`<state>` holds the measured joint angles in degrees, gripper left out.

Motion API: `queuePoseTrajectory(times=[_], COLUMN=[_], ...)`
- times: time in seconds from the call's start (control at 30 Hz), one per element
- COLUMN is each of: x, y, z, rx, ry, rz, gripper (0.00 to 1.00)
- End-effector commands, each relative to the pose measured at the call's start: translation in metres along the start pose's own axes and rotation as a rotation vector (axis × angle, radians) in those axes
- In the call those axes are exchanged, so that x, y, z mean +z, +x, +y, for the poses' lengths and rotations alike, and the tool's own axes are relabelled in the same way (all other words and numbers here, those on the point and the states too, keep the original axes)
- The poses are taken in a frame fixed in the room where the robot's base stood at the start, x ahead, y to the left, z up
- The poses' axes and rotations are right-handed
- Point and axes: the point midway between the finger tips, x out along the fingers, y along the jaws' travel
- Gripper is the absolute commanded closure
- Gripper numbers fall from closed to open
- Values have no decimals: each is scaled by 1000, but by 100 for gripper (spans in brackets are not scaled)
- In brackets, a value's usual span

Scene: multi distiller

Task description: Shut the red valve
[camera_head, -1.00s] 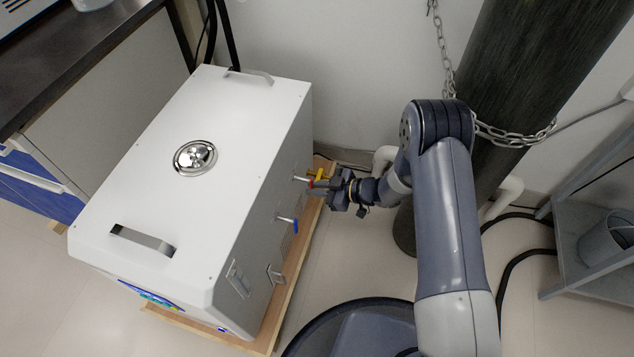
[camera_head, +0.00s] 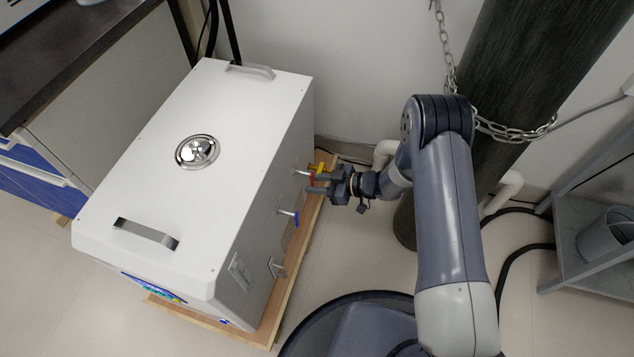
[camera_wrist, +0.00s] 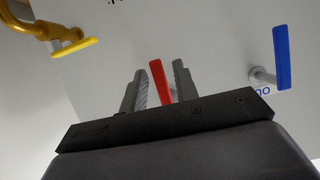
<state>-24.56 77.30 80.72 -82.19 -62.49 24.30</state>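The red valve (camera_head: 311,181) is a short flat lever on the right side of the white distiller (camera_head: 150,200). In the wrist view the red lever (camera_wrist: 160,81) stands slightly tilted between my two grey fingers. My gripper (camera_head: 321,184) is at the distiller's side, by the lever. In the wrist view my gripper (camera_wrist: 159,90) is open, with narrow gaps between the fingers and the lever. The lever's lower end is hidden behind the gripper body.
A yellow valve (camera_wrist: 74,47) on a yellow pipe is to the left in the wrist view; a blue valve (camera_wrist: 282,57) is to the right. A chained dark cylinder (camera_head: 520,80) stands behind my arm. A grey shelf (camera_head: 590,240) is at the right.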

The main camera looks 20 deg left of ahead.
Motion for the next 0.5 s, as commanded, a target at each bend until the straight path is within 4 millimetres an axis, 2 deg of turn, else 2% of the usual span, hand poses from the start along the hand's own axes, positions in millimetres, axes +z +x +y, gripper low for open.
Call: queuePoseTrajectory(times=[0.33,0.5], x=[-1,-3], y=[-3,-26], z=[1,2], rx=[1,4], ry=[-2,0], rz=[1,1], gripper=[65,65])
